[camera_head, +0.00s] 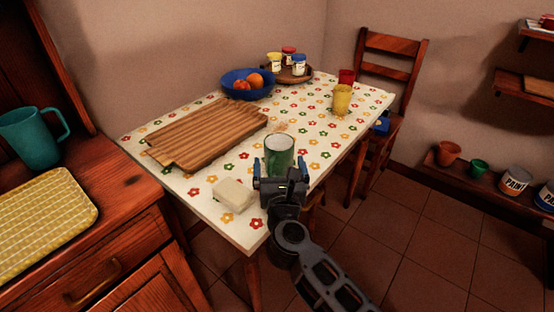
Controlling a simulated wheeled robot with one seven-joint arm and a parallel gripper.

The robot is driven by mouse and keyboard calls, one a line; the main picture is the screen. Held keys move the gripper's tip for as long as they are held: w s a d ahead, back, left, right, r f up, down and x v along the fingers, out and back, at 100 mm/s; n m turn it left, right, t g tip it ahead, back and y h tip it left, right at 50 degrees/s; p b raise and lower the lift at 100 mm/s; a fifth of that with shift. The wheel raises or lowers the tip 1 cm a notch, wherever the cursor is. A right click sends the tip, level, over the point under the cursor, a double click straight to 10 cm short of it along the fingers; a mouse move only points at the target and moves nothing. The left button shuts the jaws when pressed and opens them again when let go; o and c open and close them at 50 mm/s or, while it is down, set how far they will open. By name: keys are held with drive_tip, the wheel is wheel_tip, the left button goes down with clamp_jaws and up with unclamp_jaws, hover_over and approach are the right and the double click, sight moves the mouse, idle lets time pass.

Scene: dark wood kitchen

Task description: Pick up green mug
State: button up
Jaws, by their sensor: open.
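A green mug (279,152) stands upright near the front edge of the flower-patterned table (215,183). No handle shows on it. My gripper (279,171) is open, with one blue-tipped finger at each side of the mug in the picture. The gripper body hides the mug's lower part. I cannot tell whether the fingers touch the mug or how deep it sits between them.
A pale block (234,195) lies left of my gripper. Behind are a wooden cutting board (208,132), a blue bowl (240,91) with orange fruit, a round tray (291,79) with jars, and yellow (342,99) and red (346,76) cups. A chair (390,70) stands behind the table.

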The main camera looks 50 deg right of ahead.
sight(280, 158)
drive_tip(key=x, duration=0.4)
drive_tip(key=shift+d, duration=0.25)
drive_tip(key=c, duration=1.1)
drive_tip(key=shift+r, duration=0.1)
drive_tip(key=shift+c, duration=0.4)
